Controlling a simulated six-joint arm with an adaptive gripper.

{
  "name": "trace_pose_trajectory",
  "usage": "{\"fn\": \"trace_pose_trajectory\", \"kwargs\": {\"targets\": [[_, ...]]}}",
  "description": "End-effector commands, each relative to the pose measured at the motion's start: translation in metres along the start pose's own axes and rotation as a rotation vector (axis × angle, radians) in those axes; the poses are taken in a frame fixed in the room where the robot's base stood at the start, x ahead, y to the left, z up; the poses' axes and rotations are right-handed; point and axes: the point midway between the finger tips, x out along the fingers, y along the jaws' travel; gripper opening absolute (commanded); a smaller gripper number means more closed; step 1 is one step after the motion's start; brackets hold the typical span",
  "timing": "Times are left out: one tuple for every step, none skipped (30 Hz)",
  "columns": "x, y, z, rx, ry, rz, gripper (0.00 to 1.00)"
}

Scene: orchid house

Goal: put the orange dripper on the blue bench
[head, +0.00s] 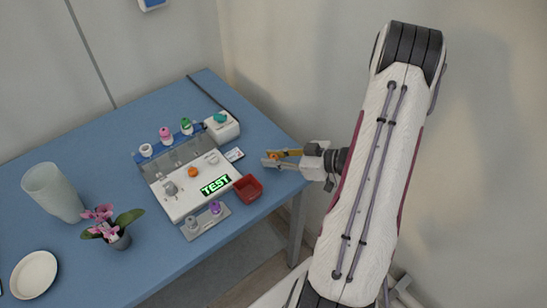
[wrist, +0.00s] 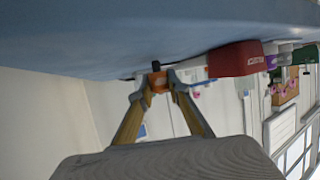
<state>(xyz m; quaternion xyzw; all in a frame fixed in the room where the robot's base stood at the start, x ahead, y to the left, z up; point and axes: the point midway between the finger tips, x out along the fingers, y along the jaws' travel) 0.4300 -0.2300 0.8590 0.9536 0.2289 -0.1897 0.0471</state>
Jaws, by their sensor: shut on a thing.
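My gripper (head: 272,158) reaches in from the right over the right corner of the blue bench (head: 150,265). Its fingers are shut on a small orange dripper (wrist: 158,82), which shows between the fingertips in the wrist view with a dark end towards the bench. In the head view only a bit of orange shows between the fingers. The bench top (wrist: 110,35) fills the upper part of the wrist view, close to the dripper; I cannot tell whether they touch.
A red bin (head: 248,189) stands just left of my gripper, beside a white device with a green TEST display (head: 215,185). A small orange piece (head: 193,172) sits on that device. A white box (head: 222,127) is behind. A potted orchid (head: 120,240) stands at the left.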

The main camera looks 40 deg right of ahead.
Motion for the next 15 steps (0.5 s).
{"fn": "trace_pose_trajectory", "kwargs": {"targets": [[0.0,0.0,-0.0001,0.0,0.0,0.0,0.06],[0.0,0.0,0.0,0.0,0.0,0.0,0.06],[0.0002,0.0,0.0005,0.0,0.0,0.0,0.06],[0.0004,-0.0001,0.0011,0.001,0.0,0.0,0.06],[0.0007,-0.0001,0.0017,0.001,0.0,0.0,0.06],[0.001,-0.0001,0.0024,0.001,0.0,0.0,0.06],[0.0012,-0.0002,0.003,0.001,0.0,0.0,0.06],[0.0012,-0.0001,0.0029,0.001,0.0,0.0,0.22],[0.0011,-0.0001,0.0027,0.001,0.0,0.0,0.32],[0.0011,-0.0001,0.0027,0.001,0.0,0.0,0.34],[0.0011,-0.0001,0.0027,0.001,0.0,0.0,0.34],[0.0011,-0.0001,0.0027,0.001,0.0,0.0,0.34],[0.0011,-0.0001,0.0027,0.001,0.0,0.0,0.34],[0.0011,-0.0001,0.0026,0.001,0.0,0.0,0.34],[0.0011,-0.0001,0.0026,0.001,0.0,0.0,0.34]]}}
